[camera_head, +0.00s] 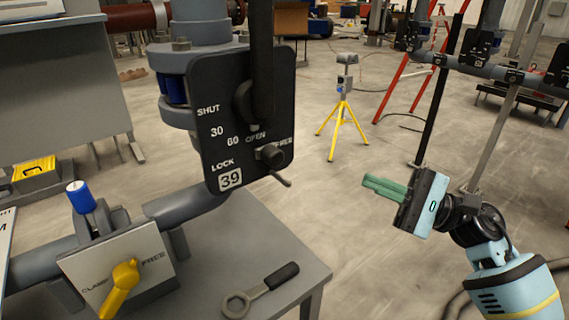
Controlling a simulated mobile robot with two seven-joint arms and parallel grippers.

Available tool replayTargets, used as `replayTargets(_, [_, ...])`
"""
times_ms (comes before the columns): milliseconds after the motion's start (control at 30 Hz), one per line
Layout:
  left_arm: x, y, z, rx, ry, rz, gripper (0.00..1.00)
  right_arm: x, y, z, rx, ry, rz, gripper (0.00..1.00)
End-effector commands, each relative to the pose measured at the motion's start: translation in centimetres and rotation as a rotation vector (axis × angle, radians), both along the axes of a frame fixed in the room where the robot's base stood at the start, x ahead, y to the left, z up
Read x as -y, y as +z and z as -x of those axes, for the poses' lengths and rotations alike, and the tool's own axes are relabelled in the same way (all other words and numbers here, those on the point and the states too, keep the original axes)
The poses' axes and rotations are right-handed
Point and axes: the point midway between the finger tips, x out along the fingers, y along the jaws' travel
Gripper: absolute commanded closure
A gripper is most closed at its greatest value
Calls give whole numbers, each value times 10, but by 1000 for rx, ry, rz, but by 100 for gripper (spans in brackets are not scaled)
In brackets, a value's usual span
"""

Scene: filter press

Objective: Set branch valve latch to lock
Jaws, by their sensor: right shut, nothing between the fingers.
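A dark valve plate (225,110) marked SHUT, 30, 60, OPEN, FREE, LOCK and 39 stands upright on a grey pipe at the left centre. A long black handle (262,60) rises from its hub and leaves the top of the picture. A small dark latch knob (270,156) sits low on the plate, between the LOCK and FREE labels. A thin pin (282,179) sticks out from it to the lower right. My right gripper (366,183) is shut and empty, with green fingers pointing left. It is right of the plate and apart from it. My left gripper is out of view.
Below is a grey table (215,250) with a black-handled ring wrench (262,289). A plate (118,268) marked CLAMP and FREE carries a yellow lever (122,285). A yellow tripod (342,130) and red ladder (405,75) stand behind. Floor between plate and gripper is open.

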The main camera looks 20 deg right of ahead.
Motion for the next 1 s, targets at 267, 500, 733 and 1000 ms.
replayTargets(267, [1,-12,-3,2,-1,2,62,7,18,-2,315,-34,295,100])
replayTargets(500, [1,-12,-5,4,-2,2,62,8,21,-2,350,-37,327,100])
replayTargets(733, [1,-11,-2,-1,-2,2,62,6,21,-3,348,-37,324,100])
replayTargets(1000, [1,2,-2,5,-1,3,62,-21,31,-16,350,-37,321,100])
